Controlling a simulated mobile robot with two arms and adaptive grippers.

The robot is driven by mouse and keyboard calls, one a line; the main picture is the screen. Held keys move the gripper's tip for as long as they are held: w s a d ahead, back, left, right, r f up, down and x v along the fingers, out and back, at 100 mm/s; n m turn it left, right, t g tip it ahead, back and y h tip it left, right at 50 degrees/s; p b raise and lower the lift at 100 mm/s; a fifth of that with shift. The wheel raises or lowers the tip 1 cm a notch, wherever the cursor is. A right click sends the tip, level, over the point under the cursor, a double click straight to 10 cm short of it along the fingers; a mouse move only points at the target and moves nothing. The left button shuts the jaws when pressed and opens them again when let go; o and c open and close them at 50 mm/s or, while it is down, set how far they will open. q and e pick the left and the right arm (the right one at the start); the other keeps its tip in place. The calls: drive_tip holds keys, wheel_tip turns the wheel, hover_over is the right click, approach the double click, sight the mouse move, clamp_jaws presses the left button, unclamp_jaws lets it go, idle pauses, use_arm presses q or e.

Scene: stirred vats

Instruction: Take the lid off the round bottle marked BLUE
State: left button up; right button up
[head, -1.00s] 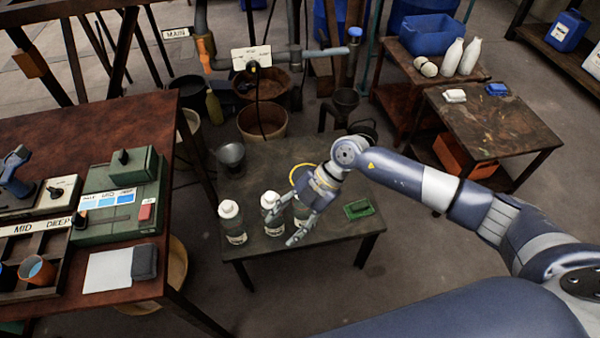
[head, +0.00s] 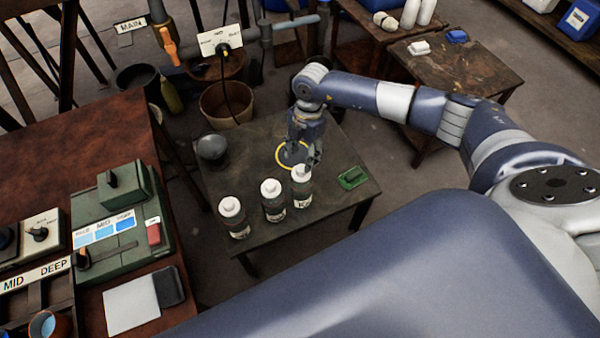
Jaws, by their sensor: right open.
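Three round bottles with white lids stand upright in a row on the low dark table (head: 240,180): a left bottle (head: 236,222), a middle bottle (head: 274,204) and a right bottle (head: 302,190). Their labels are too small to read, so I cannot tell which is marked BLUE. All three lids are on. My right gripper (head: 304,156) points down just behind the right bottle's lid, open; its fingers are partly hidden, and I cannot tell whether it touches the bottle. My left gripper is not in view.
A yellow-ringed round thing (head: 279,160) lies on the table behind the bottles. A green block (head: 352,178) lies to their right and a grey bowl (head: 212,148) to the back left. A bench with a green control box (head: 120,235) stands at the left.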

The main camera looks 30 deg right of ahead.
sight(302, 168)
drive_tip(key=shift+s+d+f, duration=0.1)
drive_tip(key=shift+f, duration=0.3)
drive_tip(key=f+b, duration=0.4)
drive_tip(key=shift+s+a+f+b, duration=0.15)
drive_tip(key=shift+a+f+b, duration=0.05)
drive_tip(key=shift+f+b, duration=0.15)
drive_tip(key=shift+r, duration=0.1)
drive_tip(key=c, duration=0.9)
